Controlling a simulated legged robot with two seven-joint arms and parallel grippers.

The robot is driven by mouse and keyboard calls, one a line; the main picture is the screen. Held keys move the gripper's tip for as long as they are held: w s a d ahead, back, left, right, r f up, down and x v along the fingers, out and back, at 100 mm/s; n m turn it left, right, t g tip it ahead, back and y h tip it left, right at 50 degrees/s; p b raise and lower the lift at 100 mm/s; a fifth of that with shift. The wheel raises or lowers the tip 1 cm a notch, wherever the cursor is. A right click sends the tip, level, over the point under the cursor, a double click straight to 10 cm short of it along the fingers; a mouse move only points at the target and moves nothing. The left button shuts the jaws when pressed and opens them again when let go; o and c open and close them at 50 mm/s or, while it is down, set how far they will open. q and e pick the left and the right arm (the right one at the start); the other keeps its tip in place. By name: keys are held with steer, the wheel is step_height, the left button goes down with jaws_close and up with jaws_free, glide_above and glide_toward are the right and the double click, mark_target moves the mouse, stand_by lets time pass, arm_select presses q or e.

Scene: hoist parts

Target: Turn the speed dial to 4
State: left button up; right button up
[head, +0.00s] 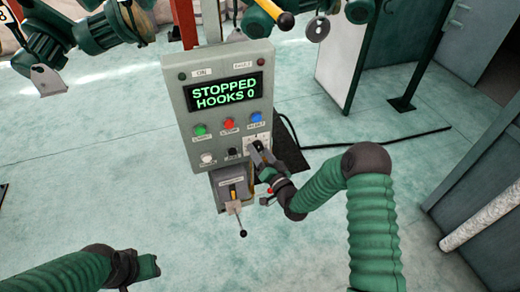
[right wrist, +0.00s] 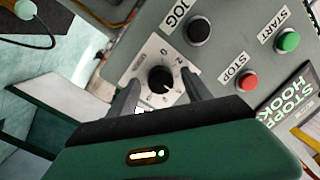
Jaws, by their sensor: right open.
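The speed dial (right wrist: 161,79) is a round black knob on a pale square plate with numerals around it. It shows in the right wrist view, between my right gripper's two fingers. My right gripper (right wrist: 160,88) is open, with one finger on each side of the knob; I cannot tell whether they touch it. In the head view my right gripper (head: 262,152) covers most of the dial at the panel's lower right. The dial's setting is too small to read surely. My left gripper (head: 147,268) is low at the left, away from the panel, its jaws unclear.
The grey control panel (head: 183,110) has a display (head: 225,92) reading "STOPPED HOOKS 0". Near the dial are a black JOG button (right wrist: 199,31), a red STOP button (right wrist: 247,81) and a green START button (right wrist: 288,40). A lever (head: 238,218) sticks out below the panel.

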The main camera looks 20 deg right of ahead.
steer(key=shift+w+d, duration=0.1)
steer(key=shift+w, duration=0.05)
steer(key=shift+c, duration=0.9)
jaws_close()
steer(key=shift+f, duration=0.1)
steer(key=shift+n, duration=0.3)
steer(key=shift+f+n+b, duration=0.1)
steer(key=shift+n+b, duration=1.05)
steer(key=shift+n, duration=0.05)
steer(key=shift+n+g+h+b, duration=0.45)
steer(key=shift+n+b, duration=1.05)
steer(key=shift+n, duration=0.7)
